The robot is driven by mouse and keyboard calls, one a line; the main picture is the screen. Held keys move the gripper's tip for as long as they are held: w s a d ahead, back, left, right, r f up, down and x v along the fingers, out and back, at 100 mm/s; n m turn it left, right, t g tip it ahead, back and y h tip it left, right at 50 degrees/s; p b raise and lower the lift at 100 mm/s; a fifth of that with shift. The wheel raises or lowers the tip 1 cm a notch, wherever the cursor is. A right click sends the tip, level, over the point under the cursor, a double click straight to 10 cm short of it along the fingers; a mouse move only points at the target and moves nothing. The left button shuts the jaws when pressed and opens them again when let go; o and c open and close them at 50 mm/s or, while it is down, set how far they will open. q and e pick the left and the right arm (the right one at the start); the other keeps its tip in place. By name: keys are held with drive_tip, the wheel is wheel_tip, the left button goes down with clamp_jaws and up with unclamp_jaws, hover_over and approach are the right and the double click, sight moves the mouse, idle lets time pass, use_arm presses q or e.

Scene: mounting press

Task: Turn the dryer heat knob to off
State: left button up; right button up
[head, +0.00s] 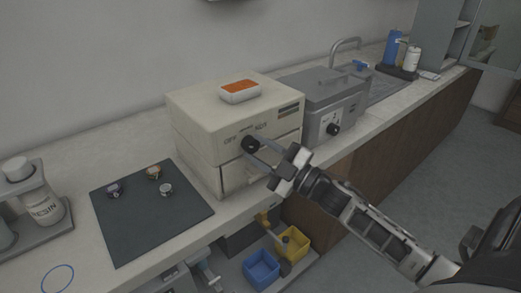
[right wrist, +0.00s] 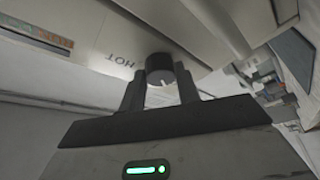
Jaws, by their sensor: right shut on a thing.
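The dryer (head: 201,110) is a cream box on the counter in the head view. Its black round heat knob (head: 250,143) sits on the front face, with small lettering on both sides. My right gripper (head: 257,147) reaches the knob from the right. In the right wrist view the two dark fingers (right wrist: 160,86) are shut on the knob (right wrist: 159,66), one on each side. The knob's white pointer line shows toward the gripper. The word HOT appears upside down on the panel beside it.
An orange-and-white box (head: 240,92) lies on the dryer. A grey bath unit (head: 318,102) with its own black knob stands close to the right. A dark mat (head: 150,223) with several small round pieces lies to the left. Blue (head: 261,270) and yellow (head: 293,243) bins sit below.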

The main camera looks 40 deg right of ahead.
drive_tip(key=o, duration=1)
drive_tip(key=shift+c, duration=0.2)
drive_tip(key=b+v, duration=0.2)
drive_tip(key=v, duration=1.4)
drive_tip(key=shift+b, duration=0.35)
